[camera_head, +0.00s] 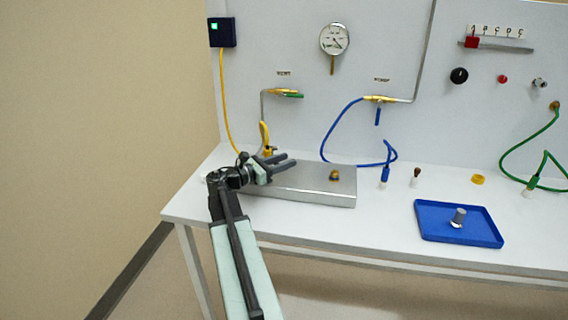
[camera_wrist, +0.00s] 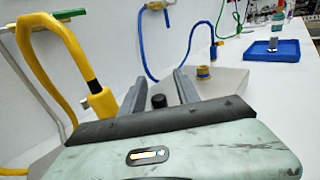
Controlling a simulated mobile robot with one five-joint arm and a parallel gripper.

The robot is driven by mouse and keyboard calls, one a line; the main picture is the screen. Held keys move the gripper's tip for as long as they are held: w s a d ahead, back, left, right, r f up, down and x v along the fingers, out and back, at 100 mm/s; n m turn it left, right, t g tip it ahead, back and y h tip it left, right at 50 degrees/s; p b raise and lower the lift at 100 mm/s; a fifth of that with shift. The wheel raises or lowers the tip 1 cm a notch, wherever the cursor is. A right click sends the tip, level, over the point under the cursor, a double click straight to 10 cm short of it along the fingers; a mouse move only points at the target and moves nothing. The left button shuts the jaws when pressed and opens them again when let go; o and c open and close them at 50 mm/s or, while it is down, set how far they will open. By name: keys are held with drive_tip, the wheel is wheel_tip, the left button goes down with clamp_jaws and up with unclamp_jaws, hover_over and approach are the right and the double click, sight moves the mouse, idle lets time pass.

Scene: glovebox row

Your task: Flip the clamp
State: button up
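My gripper (camera_head: 284,161) is above the left end of a flat metal box (camera_head: 310,187). Its two dark fingers are apart, with nothing held. In the wrist view, a small black knob (camera_wrist: 158,101) shows in the gap between the fingertips. It may be the clamp's handle, but its base is hidden by my gripper. I cannot make out a whole clamp in either view. Left of the fingers, a yellow hose (camera_wrist: 70,40) bends down into a yellow fitting (camera_wrist: 102,101). The hose end also shows behind my gripper in the head view (camera_head: 264,135).
A brass port (camera_head: 335,175) sits on the box's right part. A blue hose (camera_head: 327,140) hangs to the table behind it. A blue tray (camera_head: 430,222) with a grey metal piece (camera_head: 458,217) stands at the right. A gauge (camera_head: 335,39) and valves are on the wall panel.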

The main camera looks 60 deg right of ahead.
drive_tip(key=shift+d, duration=0.1)
clamp_jaws()
drive_tip(key=shift+a+f, duration=0.2)
drive_tip(key=shift+a, duration=0.1)
drive_tip(key=shift+s+d+r+t, duration=0.1)
drive_tip(key=shift+d+r+t, duration=0.05)
drive_tip(key=shift+d+t, duration=0.2)
drive_tip(key=n+t, duration=0.1)
drive_tip(key=d+n+t+h, duration=0.1)
drive_tip(key=t, duration=0.1)
drive_tip(key=n+t, duration=0.1)
drive_tip(key=t, duration=0.1)
drive_tip(key=shift+w+d+n+h, duration=0.3)
drive_tip(key=shift+d+n+h, duration=0.1)
drive_tip(key=shift+w+d+n+t, duration=0.3)
drive_tip(key=shift+n+t, duration=0.35)
drive_tip(key=shift+t, duration=0.35)
drive_tip(key=shift+w+d+n+t, duration=0.3)
drive_tip(key=shift+n+t, duration=0.3)
drive_tip(key=shift+t, duration=0.35)
drive_tip(key=shift+w+d+n+t, duration=0.25)
drive_tip(key=shift+n+t, duration=0.4)
drive_tip(key=shift+t, duration=0.35)
drive_tip(key=shift+w, duration=0.15)
unclamp_jaws()
